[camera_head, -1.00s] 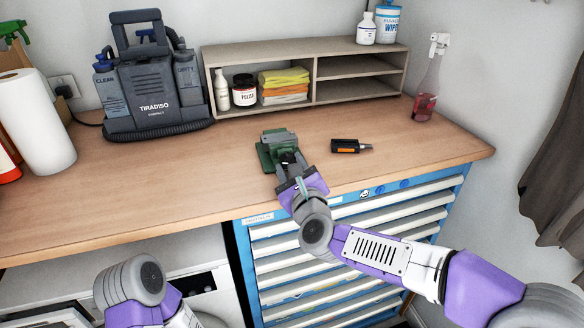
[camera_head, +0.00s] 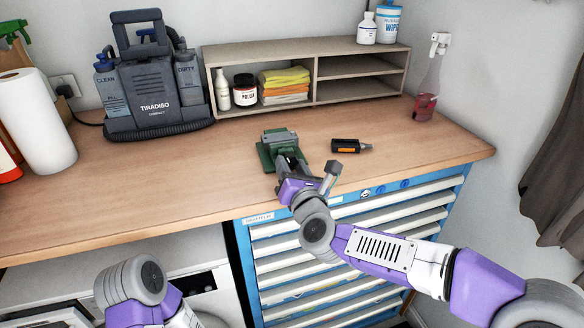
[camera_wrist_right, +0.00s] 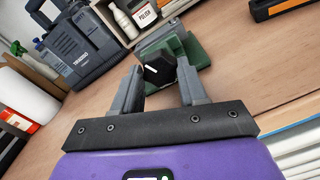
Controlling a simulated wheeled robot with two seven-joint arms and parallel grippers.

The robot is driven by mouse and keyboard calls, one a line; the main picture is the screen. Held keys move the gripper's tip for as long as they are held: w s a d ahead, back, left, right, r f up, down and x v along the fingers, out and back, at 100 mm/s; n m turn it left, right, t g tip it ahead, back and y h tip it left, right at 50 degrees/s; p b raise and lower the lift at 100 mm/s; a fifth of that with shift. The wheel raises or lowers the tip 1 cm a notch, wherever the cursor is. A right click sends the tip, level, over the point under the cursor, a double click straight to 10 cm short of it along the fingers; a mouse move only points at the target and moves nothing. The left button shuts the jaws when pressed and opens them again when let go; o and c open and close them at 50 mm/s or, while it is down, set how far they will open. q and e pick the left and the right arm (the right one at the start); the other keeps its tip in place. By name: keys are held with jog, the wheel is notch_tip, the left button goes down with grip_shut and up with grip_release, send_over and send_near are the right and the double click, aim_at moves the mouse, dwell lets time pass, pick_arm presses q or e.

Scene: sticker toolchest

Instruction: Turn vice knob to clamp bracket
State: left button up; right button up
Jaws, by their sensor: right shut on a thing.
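The green vice (camera_head: 265,156) stands on the workbench near its front edge. It also shows in the right wrist view (camera_wrist_right: 192,50), with its black knob (camera_wrist_right: 158,70) facing my right gripper. My right gripper (camera_head: 290,160) is at the front of the vice, shut on the knob, with one finger on each side of it; it also shows in the wrist view (camera_wrist_right: 160,78). A grey piece lies at the top of the vice; I cannot tell the bracket from the jaws there. My left gripper is out of view.
A black and orange tool (camera_head: 347,146) lies just right of the vice. A wooden shelf (camera_head: 312,78) with bottles and cloths stands behind, a dark machine (camera_head: 152,92) is at back left, and a spray bottle (camera_head: 427,92) at right. The bench left of the vice is clear.

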jog(key=shift+m, duration=0.6)
jog(key=o, duration=1.1)
jog(key=shift+c, duration=0.2)
jog(key=shift+s, duration=0.1)
jog(key=v, duration=0.7)
jog(key=shift+s, duration=0.15)
